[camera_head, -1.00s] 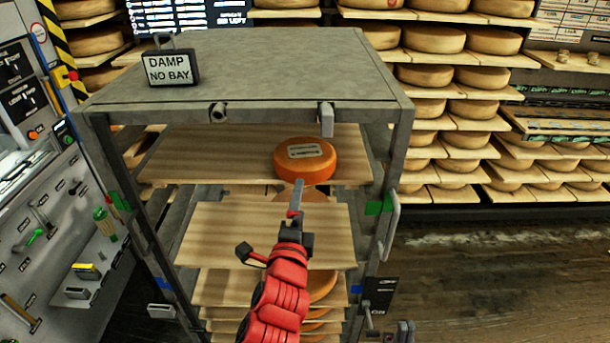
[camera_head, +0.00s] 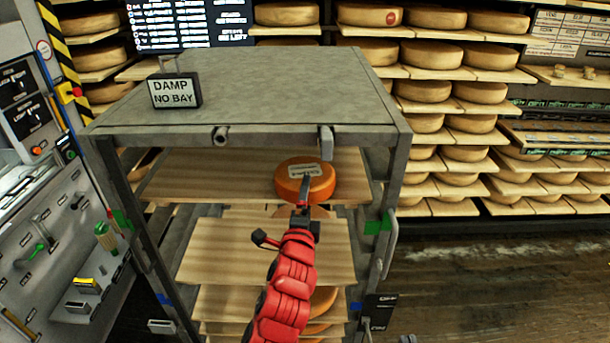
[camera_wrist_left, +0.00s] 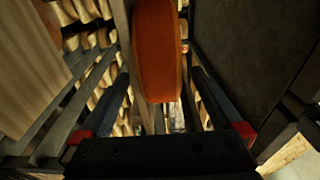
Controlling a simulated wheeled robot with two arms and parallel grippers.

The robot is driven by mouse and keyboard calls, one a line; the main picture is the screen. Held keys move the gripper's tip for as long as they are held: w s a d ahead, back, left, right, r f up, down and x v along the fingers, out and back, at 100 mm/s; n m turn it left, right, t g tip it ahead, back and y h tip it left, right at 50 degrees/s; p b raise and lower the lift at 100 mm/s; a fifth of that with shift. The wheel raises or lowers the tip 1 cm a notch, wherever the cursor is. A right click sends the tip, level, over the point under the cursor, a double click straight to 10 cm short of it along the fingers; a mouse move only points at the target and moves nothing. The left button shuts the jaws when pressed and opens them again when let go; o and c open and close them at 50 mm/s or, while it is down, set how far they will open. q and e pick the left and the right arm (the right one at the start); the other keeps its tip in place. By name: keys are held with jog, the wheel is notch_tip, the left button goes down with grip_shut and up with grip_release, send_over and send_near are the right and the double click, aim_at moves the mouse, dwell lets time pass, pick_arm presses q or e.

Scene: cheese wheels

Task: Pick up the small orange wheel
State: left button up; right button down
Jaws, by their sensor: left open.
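The small orange wheel (camera_head: 318,184), with a pale label on top, lies flat near the front edge of the rack's upper board (camera_head: 215,178). My left gripper (camera_head: 304,190), on the red arm, is at the wheel's front, one dark finger overlapping its front side. In the left wrist view the orange wheel (camera_wrist_left: 157,50) appears on edge, ahead and centred between the spread fingers of the open left gripper (camera_wrist_left: 160,88). Contact cannot be told. A small dark tip at the bottom edge (camera_head: 408,339) may be my right gripper; its jaws cannot be made out.
Rack posts stand at both sides. Wall shelves hold several wheels. Open floor lies right.

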pick_arm(q)
grip_shut()
dwell(0.4)
